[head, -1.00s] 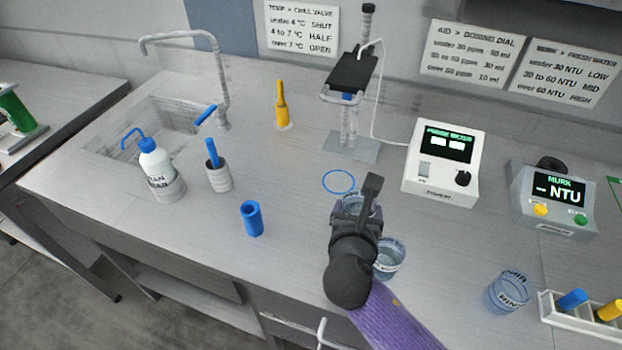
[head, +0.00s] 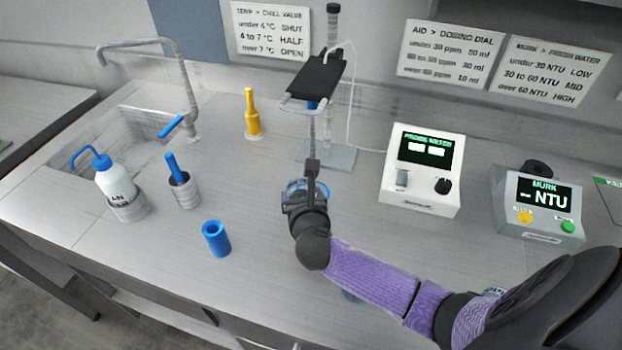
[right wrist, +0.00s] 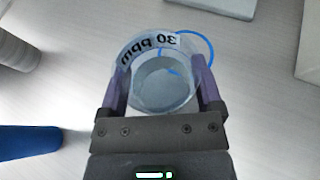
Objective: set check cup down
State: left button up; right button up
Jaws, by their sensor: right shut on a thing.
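The check cup is clear, with dark "30 ppm" lettering, and shows well in the right wrist view (right wrist: 160,82). My right gripper (right wrist: 160,85) is shut on it, one purple finger on each side. In the head view my right gripper (head: 305,190) hides most of the cup (head: 297,186). A blue ring mark (right wrist: 211,50) on the counter lies just beyond the cup and partly behind it. I cannot tell whether the cup's base touches the counter. My left gripper is not in view.
The probe stand (head: 330,155) is behind the cup. The probe meter (head: 421,170) and murk meter (head: 538,203) stand right. A blue tube (head: 216,239), wash bottle (head: 117,187) and grey holder (head: 185,192) stand left. Another cup (head: 351,296) is mostly hidden under my arm.

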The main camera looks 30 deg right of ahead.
aim_at(307, 184)
jog(key=w+d, duration=0.2)
jog(key=shift+w+d, duration=0.2)
jog(key=shift+d, duration=0.15)
jog(key=w+d+b, duration=0.1)
jog(key=w+d, duration=0.1)
jog(key=d, duration=0.1)
jog(key=shift+w, duration=0.2)
jog(key=shift+a+f+b, duration=0.1)
jog(key=shift+f+b, duration=0.45)
jog(key=shift+f, duration=0.25)
jog(key=shift+f, duration=0.1)
jog(key=o, duration=1.1)
